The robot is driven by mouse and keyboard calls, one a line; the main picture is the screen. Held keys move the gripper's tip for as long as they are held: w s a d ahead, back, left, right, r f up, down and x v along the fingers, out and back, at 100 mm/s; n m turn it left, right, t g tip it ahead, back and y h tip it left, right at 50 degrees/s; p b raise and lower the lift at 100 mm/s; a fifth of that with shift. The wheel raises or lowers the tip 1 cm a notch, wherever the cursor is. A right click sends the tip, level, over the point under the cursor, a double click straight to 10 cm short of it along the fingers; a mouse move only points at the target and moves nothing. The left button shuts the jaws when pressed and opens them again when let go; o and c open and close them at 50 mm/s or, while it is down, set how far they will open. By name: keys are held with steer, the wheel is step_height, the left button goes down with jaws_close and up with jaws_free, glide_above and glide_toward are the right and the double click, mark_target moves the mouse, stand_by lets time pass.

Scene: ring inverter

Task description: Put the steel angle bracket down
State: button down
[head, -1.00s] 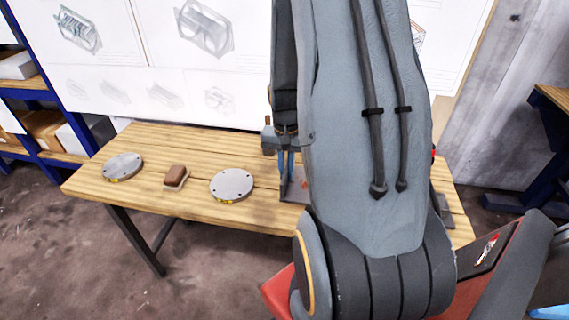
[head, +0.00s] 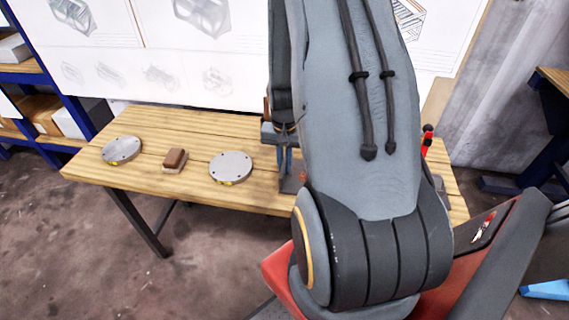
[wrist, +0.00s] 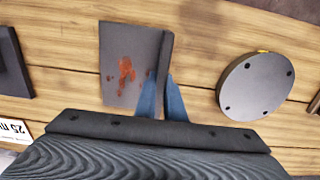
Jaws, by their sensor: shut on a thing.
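The steel angle bracket (wrist: 130,68) is a dark grey plate with an orange-red rust patch and an upright flange along one side. My gripper (wrist: 162,85) is shut on that flange, its two blue fingers on either side of it in the wrist view. In the head view, my gripper (head: 285,172) points down at the table's front part, and the bracket (head: 291,186) shows partly beside my arm. I cannot tell whether its underside touches the wooden table (head: 210,125) or hangs slightly above.
A round steel disc (head: 231,167) lies close to the bracket. A brown block (head: 174,160) and a second disc (head: 122,150) lie farther left. A dark object (wrist: 12,65) and a white label (wrist: 14,131) show at the wrist view's left. My arm hides the table's right part.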

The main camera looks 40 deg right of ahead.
steer(key=shift+w, duration=0.1)
steer(key=c, duration=1.8)
jaws_free()
steer(key=shift+f, duration=0.1)
steer(key=shift+c, duration=0.2)
step_height(320, 180, up, 12)
steer(key=b, duration=0.2)
steer(key=s+a+r+n, duration=0.2)
steer(key=a+n, duration=0.3)
steer(key=a, duration=0.5)
steer(key=s+a+r+n, duration=0.3)
steer(key=s+a+n, duration=0.1)
steer(key=a, duration=0.7)
steer(key=shift+s+a+n+t, duration=0.25)
steer(key=shift+s+n+t, duration=0.1)
steer(key=shift+n, duration=0.15)
